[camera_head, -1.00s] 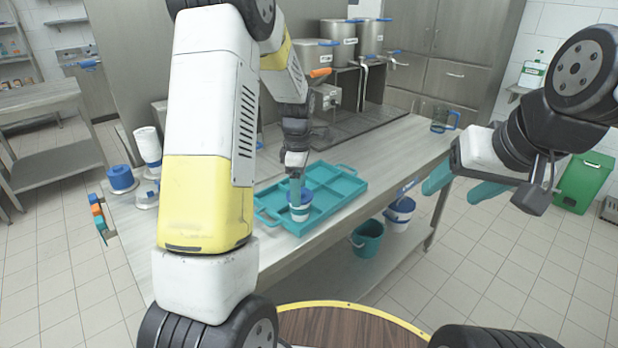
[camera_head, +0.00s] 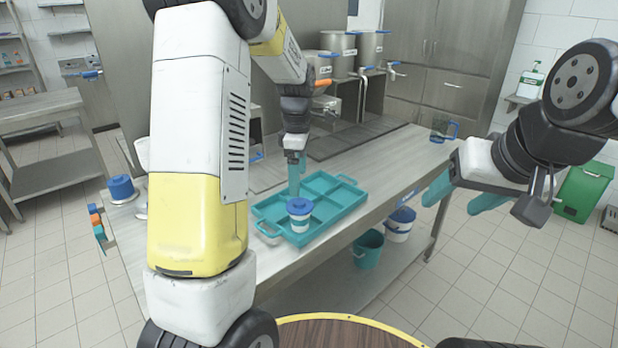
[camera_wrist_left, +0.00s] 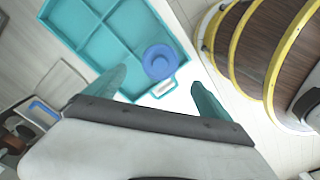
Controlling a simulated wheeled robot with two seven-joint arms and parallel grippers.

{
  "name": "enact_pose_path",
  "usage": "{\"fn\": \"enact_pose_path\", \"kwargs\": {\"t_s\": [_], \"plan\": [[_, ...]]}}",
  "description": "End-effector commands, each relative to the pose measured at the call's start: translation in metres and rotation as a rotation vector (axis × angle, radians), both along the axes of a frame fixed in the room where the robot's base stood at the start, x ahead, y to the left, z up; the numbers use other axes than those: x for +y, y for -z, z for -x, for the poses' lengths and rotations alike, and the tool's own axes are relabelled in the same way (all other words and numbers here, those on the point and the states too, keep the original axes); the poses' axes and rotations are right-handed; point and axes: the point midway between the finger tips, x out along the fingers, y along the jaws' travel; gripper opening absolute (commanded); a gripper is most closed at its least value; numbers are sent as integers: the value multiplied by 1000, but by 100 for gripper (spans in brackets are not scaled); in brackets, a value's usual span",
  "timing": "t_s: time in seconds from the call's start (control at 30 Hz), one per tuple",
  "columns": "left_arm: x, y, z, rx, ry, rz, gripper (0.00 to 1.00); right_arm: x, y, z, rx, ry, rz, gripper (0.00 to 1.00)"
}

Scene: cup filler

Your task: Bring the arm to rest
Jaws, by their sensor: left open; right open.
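My left gripper (camera_head: 294,176) hangs above the left part of the teal tray, just behind a white cup with a blue lid (camera_head: 299,209). In the left wrist view its two teal fingers (camera_wrist_left: 155,92) are spread apart with nothing between them. The lidded cup stands in a front compartment of the teal divided tray (camera_head: 344,206); its blue lid also shows in the left wrist view (camera_wrist_left: 159,62), ahead of the fingers. My right gripper (camera_head: 462,196) is open and empty, out over the floor at the right, clear of the table.
The tray lies on a steel worktable (camera_head: 405,160). Steel dispensers (camera_head: 340,45) stand at the back. A teal bucket (camera_head: 367,250) and a white bucket (camera_head: 399,225) are below. My left arm hides the table's left part.

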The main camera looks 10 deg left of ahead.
Motion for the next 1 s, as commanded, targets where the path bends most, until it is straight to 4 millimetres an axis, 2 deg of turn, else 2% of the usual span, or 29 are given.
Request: {"fn": "enact_pose_path", "kwargs": {"t_s": [0.33,0.47,0.57,0.7,0.8,1.0], "plan": [[0,-4,1,-3,9,2,93,0,0,0,0,0,0,62],[0,-23,13,-40,99,22,93,0,0,0,0,0,0,62],[-2,-50,35,-100,259,45,93,0,0,0,0,0,0,62],[-6,-88,78,-214,550,53,93,0,0,0,0,0,0,62],[-9,-108,111,-297,761,30,93,0,0,0,0,0,0,62],[-16,-132,177,-452,1178,-80,93,0,0,0,0,0,0,62]]}}
